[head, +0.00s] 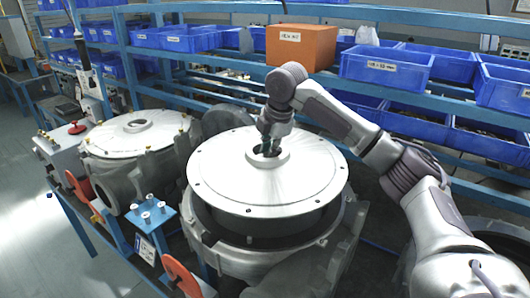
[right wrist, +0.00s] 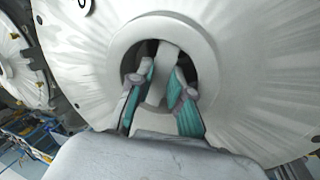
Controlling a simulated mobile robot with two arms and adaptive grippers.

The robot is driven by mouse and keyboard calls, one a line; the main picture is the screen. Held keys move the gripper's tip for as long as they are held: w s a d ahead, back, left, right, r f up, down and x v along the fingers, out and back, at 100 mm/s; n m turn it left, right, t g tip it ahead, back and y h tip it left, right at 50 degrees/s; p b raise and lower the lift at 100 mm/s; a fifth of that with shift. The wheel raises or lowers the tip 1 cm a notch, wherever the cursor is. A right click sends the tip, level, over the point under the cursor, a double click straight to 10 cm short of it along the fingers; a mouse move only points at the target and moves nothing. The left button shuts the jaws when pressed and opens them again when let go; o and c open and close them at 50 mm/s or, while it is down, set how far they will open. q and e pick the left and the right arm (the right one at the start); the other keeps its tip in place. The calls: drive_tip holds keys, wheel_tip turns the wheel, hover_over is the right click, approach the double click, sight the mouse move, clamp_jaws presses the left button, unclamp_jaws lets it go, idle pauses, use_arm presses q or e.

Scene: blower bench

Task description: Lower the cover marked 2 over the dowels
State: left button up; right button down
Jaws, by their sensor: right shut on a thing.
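A round, pale metal cover (head: 230,185) with small holes around its rim is over the right-hand blower housing (head: 250,258). Its number cannot be read in the head view. My right gripper (head: 268,151) is shut on the bar in the cover's central ring. The right wrist view shows its teal-padded fingers (right wrist: 163,95) on both sides of the bar (right wrist: 165,65). A dark band shows between the cover's rim and the housing's flange, so the cover sits above the flange. My left gripper is not in view.
A second housing (head: 110,178) with its own pale lid (head: 135,132) stands on the left. A blue stand with small pegs (head: 147,217) is in front, between red brackets. Behind are shelves of blue bins (head: 388,68) and an orange box (head: 301,46).

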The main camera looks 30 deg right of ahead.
drive_tip(key=shift+a+f+b, duration=0.1)
drive_tip(key=shift+f+b, duration=0.55)
drive_tip(key=shift+f, duration=2)
drive_tip(key=shift+s+p, duration=0.1)
drive_tip(key=shift+p, duration=0.45)
drive_tip(key=shift+f, duration=0.35)
drive_tip(key=shift+f, duration=0.9)
idle(2.1)
drive_tip(key=c, duration=1)
unclamp_jaws()
drive_tip(key=shift+s+a, duration=0.1)
drive_tip(key=shift+s, duration=0.05)
drive_tip(key=shift+f, duration=0.1)
